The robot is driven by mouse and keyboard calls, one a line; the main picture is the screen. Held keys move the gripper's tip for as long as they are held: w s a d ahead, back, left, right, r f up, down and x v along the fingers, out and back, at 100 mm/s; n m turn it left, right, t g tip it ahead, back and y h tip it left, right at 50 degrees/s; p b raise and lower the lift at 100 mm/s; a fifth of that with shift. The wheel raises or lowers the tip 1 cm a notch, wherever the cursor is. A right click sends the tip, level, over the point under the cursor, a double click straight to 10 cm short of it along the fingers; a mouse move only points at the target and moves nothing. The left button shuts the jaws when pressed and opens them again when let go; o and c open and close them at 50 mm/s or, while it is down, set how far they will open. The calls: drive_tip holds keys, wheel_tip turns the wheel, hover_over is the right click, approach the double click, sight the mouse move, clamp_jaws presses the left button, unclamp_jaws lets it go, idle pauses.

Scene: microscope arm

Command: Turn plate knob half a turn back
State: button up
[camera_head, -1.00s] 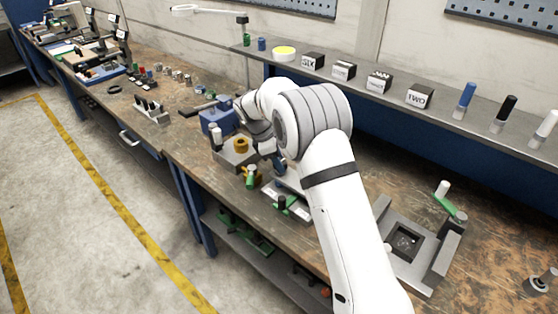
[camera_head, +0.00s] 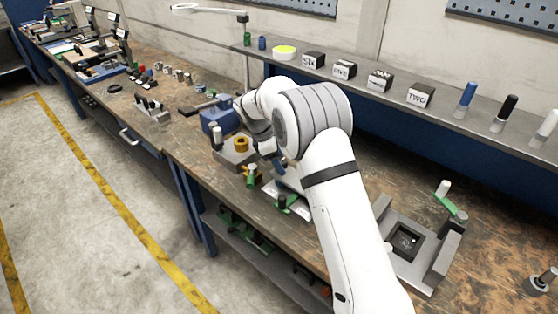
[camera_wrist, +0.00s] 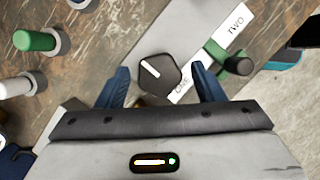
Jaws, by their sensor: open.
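In the wrist view, the plate knob (camera_wrist: 153,82) is dark and many-sided, with a white pointer line running up-left to down-right. It sits on a grey plate (camera_wrist: 180,25) with white labels reading ONE and TWO; the line does not point at either label. My gripper (camera_wrist: 160,70) is open, with one blue finger on each side of the knob and a visible gap on both sides. I cannot tell the height of the fingertips relative to the knob. In the head view, my arm hides the knob, and a labelled plate (camera_head: 303,212) shows beside the arm.
A green lever with a black knob (camera_wrist: 238,65) lies close to the right finger. Green (camera_wrist: 36,40) and white (camera_wrist: 16,87) pegs stand at left. In the head view, a grey fixture (camera_head: 432,274) stands right of my arm, and a block with a brass ring (camera_head: 241,145) stands left of my gripper.

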drive_tip(key=b+v, duration=0.1)
drive_tip(key=v, duration=0.6)
drive_tip(key=shift+r, duration=0.35)
drive_tip(key=shift+s+a, duration=0.1)
drive_tip(key=shift+s, duration=0.05)
drive_tip(key=s+d+r+m+y, duration=0.3)
drive_tip(key=s+d+r+m, duration=0.65)
drive_tip(key=s+d, duration=0.5)
drive_tip(key=s+d+f+m+t, duration=0.1)
drive_tip(key=s+d+m, duration=0.3)
drive_tip(key=s, duration=0.6)
drive_tip(key=s+d+f+m+t+y, duration=0.1)
drive_tip(key=s+d+m, duration=0.3)
drive_tip(key=s, duration=0.6)
drive_tip(key=shift+s+f+m+t+y, duration=0.3)
drive_tip(key=shift+m+t, duration=0.1)
drive_tip(key=shift+m, duration=0.55)
